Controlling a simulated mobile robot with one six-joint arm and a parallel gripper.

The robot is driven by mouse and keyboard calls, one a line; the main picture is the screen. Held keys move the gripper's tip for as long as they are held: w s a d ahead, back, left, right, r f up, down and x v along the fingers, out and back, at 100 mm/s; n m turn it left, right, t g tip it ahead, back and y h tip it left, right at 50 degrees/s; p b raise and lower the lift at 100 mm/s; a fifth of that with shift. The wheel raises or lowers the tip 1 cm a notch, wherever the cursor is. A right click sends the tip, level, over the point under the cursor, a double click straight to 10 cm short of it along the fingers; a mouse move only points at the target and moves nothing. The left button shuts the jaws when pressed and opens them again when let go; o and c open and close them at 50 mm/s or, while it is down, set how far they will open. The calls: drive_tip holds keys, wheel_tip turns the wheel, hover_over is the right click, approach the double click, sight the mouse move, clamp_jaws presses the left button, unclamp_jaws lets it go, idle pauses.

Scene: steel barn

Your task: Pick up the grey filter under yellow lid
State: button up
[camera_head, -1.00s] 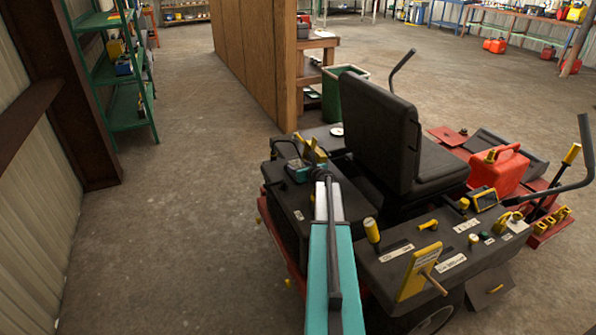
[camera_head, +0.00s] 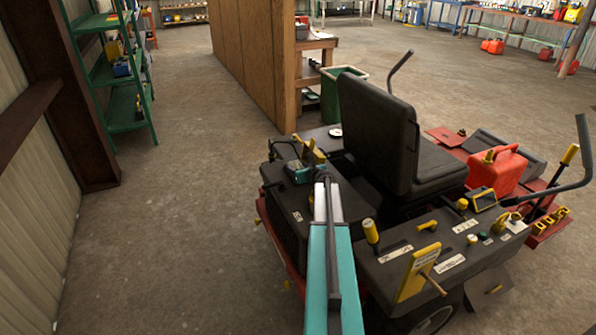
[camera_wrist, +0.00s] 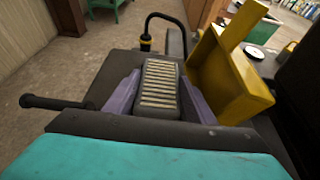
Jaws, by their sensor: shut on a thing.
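The grey filter (camera_wrist: 160,90), a ribbed block with pale pleats, sits between the two purple fingers of my gripper (camera_wrist: 158,95) in the wrist view. The fingers are shut on its left and right sides. The yellow lid (camera_wrist: 232,75) stands open and tilted just right of the filter; it also shows in the head view (camera_head: 312,153) on the far left part of the mower. In the head view my gripper (camera_head: 308,172) is by the lid, and I cannot make out the filter. Whether the filter is clear of its seat cannot be told.
The mower's black seat (camera_head: 375,130) rises close to the right of my arm. A black handle (camera_wrist: 58,103) juts out at the left in the wrist view. A red fuel can (camera_head: 497,170) stands at the right. The concrete floor on the left is free, before a green shelf (camera_head: 125,100).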

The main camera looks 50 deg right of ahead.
wheel_tip(320, 180, up, 10)
idle(0.6)
drive_tip(key=shift+a, duration=0.15)
idle(0.5)
